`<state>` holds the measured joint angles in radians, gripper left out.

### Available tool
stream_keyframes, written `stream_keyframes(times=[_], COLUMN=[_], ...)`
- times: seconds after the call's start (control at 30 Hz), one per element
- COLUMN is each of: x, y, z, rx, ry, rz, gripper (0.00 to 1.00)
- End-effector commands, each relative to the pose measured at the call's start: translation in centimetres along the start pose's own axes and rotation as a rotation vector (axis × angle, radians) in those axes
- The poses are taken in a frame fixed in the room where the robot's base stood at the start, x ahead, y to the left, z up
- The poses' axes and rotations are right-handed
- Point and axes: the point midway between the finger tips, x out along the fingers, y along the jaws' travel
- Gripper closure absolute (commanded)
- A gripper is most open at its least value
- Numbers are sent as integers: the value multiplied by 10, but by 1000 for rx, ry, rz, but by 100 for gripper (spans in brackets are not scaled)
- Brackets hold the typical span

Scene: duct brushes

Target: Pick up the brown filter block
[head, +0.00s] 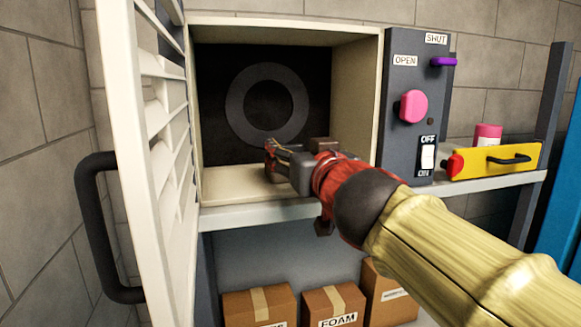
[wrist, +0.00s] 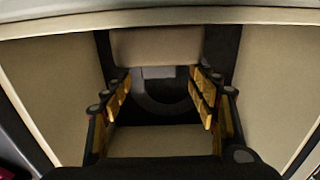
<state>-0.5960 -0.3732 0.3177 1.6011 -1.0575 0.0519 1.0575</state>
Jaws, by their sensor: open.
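A small brown filter block (head: 322,143) shows inside the open box in the head view, partly hidden behind my gripper. My gripper (head: 276,158) reaches in through the box's open front, just above its pale floor. In the wrist view my gripper (wrist: 160,94) is open, with yellow pads on both fingers and nothing held between them. A plain beige-brown block face (wrist: 157,47) shows there above the fingers' middle, against the dark back; it appears to be the filter block. I cannot tell the exact gap between block and fingers.
A white louvred door (head: 152,130) stands open at left. The box's dark back has a grey ring (head: 236,105). A control panel (head: 403,150) is at right, near a yellow case (head: 480,164) on the shelf. Cardboard boxes (head: 260,309) sit below.

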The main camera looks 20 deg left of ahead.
Motion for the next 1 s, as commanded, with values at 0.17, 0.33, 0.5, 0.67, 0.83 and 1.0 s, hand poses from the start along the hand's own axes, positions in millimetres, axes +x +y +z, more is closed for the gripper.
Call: stream_keyframes(times=[0.17, 0.33, 0.5, 0.67, 0.83, 1.0], x=[26, 36, 36, 36, 36, 36], y=[1, 1, 1, 1, 1, 1], z=[0, 0, 0, 0, 0, 0], rx=[-1, -1, -1, -1, -1, -1], ry=[-1, 0, 0, 0, 0, 0], rz=[1, 1, 1, 1, 1, 1], gripper=[41, 41, 41, 48, 58, 68])
